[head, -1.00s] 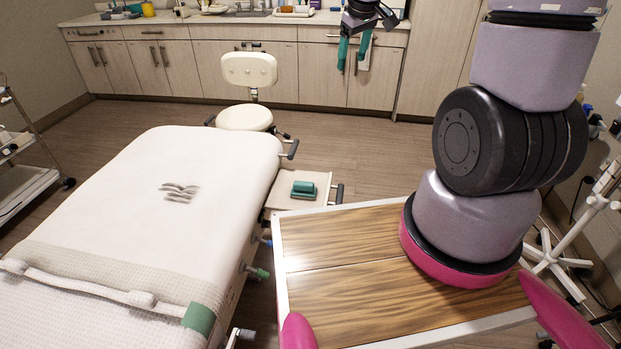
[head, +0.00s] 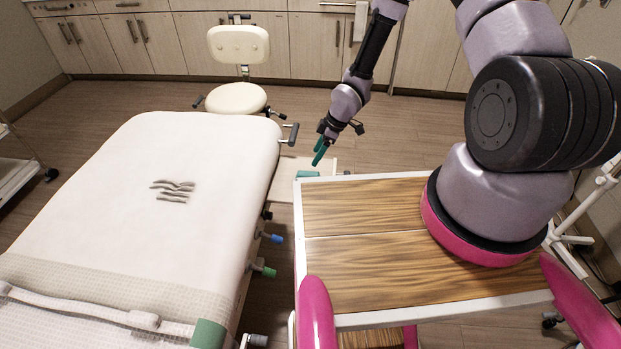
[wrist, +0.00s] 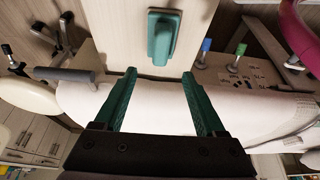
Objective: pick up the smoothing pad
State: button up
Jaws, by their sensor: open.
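The smoothing pad is a green block with a raised handle on top. It lies on the pale side shelf (head: 283,190) beside the bed, and in the head view only part of the pad (head: 307,174) shows past my wooden-topped base. In the wrist view the pad (wrist: 163,37) shows whole, just beyond the fingertips and roughly centred between them. My gripper (head: 319,153) has green fingers, is open and empty, and hangs above the shelf near the pad. The open fingers also show in the wrist view (wrist: 158,76), apart from the pad.
A cream stool (head: 237,97) stands behind the shelf. Cabinets (head: 180,45) line the back wall. Floor behind the shelf is free.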

aim_at(309, 173)
jog(key=x, duration=0.5)
jog(key=shift+f, duration=0.2)
jog(key=x, duration=0.5)
jog(key=shift+s+d+f, duration=0.15)
jog(key=shift+d+f, duration=0.05)
jog(key=shift+d, duration=0.2)
jog(key=shift+c, duration=0.3)
grip_shut()
